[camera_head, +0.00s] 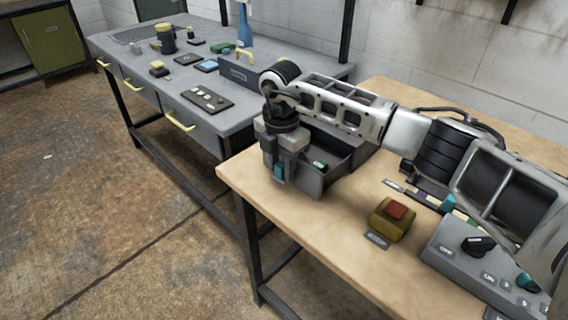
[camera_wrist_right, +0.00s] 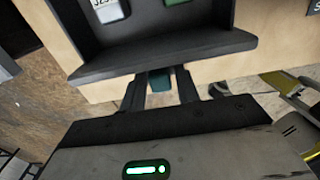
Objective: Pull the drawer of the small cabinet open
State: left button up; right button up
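The small cabinet (camera_head: 352,136) is a dark grey box on the wooden bench, partly hidden behind my right arm. Its drawer (camera_head: 311,182) stands out of the cabinet toward the left, and its inside shows. A small green item (camera_head: 320,165) lies in it. In the right wrist view the drawer's front edge (camera_wrist_right: 165,56) crosses the picture, with a white labelled piece and a green piece behind it. My right gripper (camera_head: 279,172) is at the drawer front, its fingers (camera_wrist_right: 160,88) on both sides of the teal handle (camera_wrist_right: 160,79). My left gripper is not in view.
A yellow box with a red button (camera_head: 397,210) and a grey control panel (camera_head: 477,262) stand on the wooden bench (camera_head: 330,225) at right. A grey workbench (camera_head: 135,60) with several small objects stands at left. The floor before the benches is clear.

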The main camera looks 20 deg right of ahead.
jog(key=shift+o, duration=0.6)
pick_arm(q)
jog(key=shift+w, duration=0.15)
pick_arm(e)
jog(key=shift+r, duration=0.1)
jog(key=shift+r, duration=0.25)
pick_arm(q)
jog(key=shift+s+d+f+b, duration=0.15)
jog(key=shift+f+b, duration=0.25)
jog(key=shift+b, duration=0.55)
pick_arm(e)
notch_tip(320, 180, up, 15)
jog(key=shift+r, duration=0.15)
